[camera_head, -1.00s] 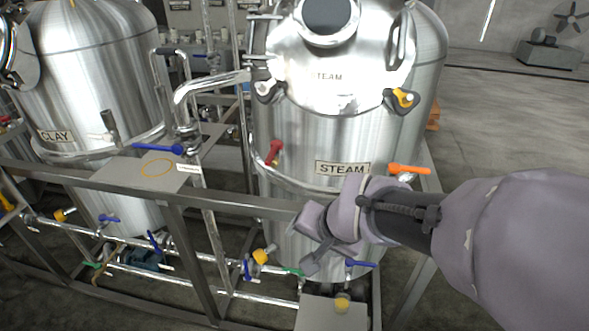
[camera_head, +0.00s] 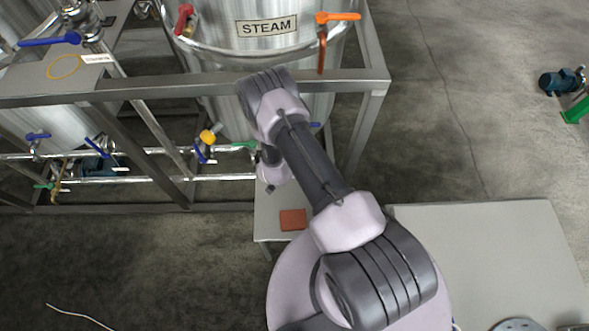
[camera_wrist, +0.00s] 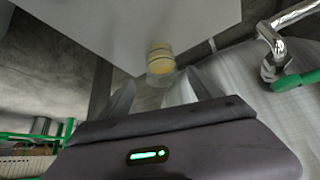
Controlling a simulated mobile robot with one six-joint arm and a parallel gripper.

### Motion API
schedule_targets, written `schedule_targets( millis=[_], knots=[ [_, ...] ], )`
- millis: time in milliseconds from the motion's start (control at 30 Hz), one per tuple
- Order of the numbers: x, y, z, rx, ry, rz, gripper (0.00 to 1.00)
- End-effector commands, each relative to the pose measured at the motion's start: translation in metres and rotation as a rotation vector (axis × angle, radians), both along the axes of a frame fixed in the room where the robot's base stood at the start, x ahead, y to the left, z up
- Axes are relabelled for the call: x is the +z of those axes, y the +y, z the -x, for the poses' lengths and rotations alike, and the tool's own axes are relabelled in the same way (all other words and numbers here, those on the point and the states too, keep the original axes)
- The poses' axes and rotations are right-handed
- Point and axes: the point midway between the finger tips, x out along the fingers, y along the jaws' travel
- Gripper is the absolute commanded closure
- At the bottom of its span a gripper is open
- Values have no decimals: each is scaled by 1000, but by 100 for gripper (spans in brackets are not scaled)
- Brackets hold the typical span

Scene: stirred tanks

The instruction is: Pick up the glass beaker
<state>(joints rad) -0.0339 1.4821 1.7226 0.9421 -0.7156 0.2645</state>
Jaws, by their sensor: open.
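The glass beaker (camera_wrist: 160,62) holds yellow contents and shows in the wrist view, against the edge of a pale grey tabletop (camera_wrist: 150,15). My gripper (camera_wrist: 158,92) is open and empty, its two fingers pointing toward the beaker. The beaker appears just beyond the fingertips, roughly in line with the gap; whether they touch cannot be told. In the head view my arm hides the beaker and most of the gripper. The small grey table (camera_head: 268,222) shows beside my arm there.
A red-brown square (camera_head: 292,219) lies on the small table. The steel frame rail (camera_head: 150,88) and STEAM tank (camera_head: 262,50) stand close behind. Metal piping with a green handle (camera_wrist: 297,80) is at right in the wrist view. A larger grey table (camera_head: 490,250) is at right.

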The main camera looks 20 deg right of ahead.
Motion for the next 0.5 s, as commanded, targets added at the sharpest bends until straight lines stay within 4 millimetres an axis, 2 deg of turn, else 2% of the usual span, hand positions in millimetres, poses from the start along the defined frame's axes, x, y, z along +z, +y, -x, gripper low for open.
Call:
schedule_targets(
  millis=[33, 167, 333, 500],
  knots=[
    [-12, -4, -4, -3, -1, -1, 26],
    [-23, -9, -10, -1, 0, 0, 26],
    [-56, -17, -21, -2, -1, -1, 26],
    [-67, -25, -29, -1, 1, 0, 26]
  ],
)
